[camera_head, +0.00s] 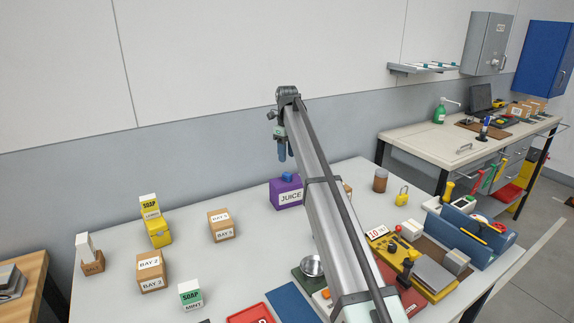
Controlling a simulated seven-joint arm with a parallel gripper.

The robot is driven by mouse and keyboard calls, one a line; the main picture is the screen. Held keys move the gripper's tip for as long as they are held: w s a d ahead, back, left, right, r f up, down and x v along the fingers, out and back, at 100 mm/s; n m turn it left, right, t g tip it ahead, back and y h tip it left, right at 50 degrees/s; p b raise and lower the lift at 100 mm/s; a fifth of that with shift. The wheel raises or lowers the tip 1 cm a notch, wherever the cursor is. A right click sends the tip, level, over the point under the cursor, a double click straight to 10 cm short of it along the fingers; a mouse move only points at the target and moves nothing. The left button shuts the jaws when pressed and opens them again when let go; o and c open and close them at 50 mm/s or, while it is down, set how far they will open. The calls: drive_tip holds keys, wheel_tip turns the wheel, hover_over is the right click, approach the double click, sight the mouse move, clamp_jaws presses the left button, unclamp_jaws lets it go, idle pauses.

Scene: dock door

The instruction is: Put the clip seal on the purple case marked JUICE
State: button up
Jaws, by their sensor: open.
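The purple case marked JUICE (291,199) stands upright on the grey table, near its back edge and left of my arm. A small blue piece (287,176) rests on top of the case; it may be the clip seal, but it is too small to be sure. My gripper (284,158) hangs pointing down above the case, a little above the blue piece and apart from it. It is open and appears empty. My arm hides part of the table to the right of the case.
Cardboard BAY boxes (222,226), a yellow box with a SOAP carton (157,228) and a MINT carton (190,293) stand to the left. A brown jar (380,181), a yellow padlock (402,196) and a yellow tray (428,275) lie right of my arm. The table between case and BAY boxes is clear.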

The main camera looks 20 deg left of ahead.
drive_tip(key=shift+r, duration=2.3)
